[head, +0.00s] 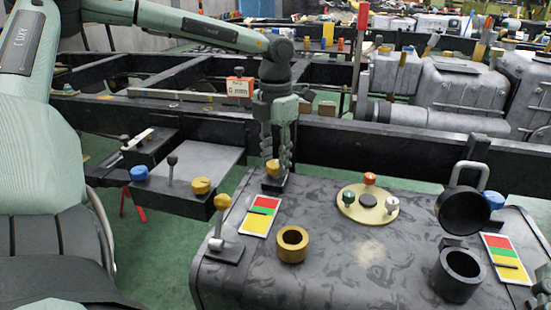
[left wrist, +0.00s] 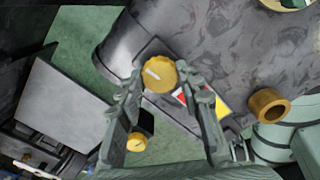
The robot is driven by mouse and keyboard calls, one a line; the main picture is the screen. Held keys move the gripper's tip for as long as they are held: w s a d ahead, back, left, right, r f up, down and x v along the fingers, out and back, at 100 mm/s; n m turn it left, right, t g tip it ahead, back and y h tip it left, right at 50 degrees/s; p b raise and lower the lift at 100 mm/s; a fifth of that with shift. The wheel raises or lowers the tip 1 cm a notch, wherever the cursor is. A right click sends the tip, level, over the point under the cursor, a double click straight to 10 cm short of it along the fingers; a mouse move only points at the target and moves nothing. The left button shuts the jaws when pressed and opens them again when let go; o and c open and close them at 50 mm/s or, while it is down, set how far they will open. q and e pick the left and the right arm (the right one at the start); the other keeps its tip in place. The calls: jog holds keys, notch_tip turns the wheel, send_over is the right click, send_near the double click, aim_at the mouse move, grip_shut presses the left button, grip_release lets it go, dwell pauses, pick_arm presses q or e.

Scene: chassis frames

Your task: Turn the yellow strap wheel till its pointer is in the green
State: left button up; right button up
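The yellow strap wheel (head: 273,168) sits on a dark mount at the tank's back edge. In the left wrist view the wheel (left wrist: 159,75) shows a short white pointer, angled toward upper left. My left gripper (head: 277,163) points down over the wheel. In the left wrist view its fingertips (left wrist: 159,71) stand either side of the wheel, open, with narrow gaps; contact is not clear. The colour card (head: 260,212) with red, green and yellow bands lies just in front of the wheel; a finger partly hides the card (left wrist: 186,97) in the wrist view. My right gripper is not identifiable.
A yellow-knobbed lever (head: 222,203) stands left of the card. A brass ring (head: 292,244) and a round plate with coloured knobs (head: 352,211) are to the right. A black box with a yellow knob (head: 201,187) is left of the tank. A dark rail (head: 350,143) runs behind.

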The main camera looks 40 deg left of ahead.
pick_arm(q)
jog(key=c, duration=0.3)
jog(key=shift+m+b, duration=0.8)
jog(key=shift+m, duration=0.3)
jog(key=shift+m+b, duration=0.45)
jog(key=shift+m, duration=1.75)
pick_arm(e)
notch_tip(320, 180, up, 6)
jog(key=s+d+t, duration=0.2)
jog(key=t, duration=0.3)
jog(key=shift+s+f+y, duration=0.2)
jog(key=shift+s+y, duration=0.2)
jog(key=shift+r, duration=0.1)
pick_arm(q)
jog(key=o, duration=1.1)
jog(key=shift+o, duration=0.2)
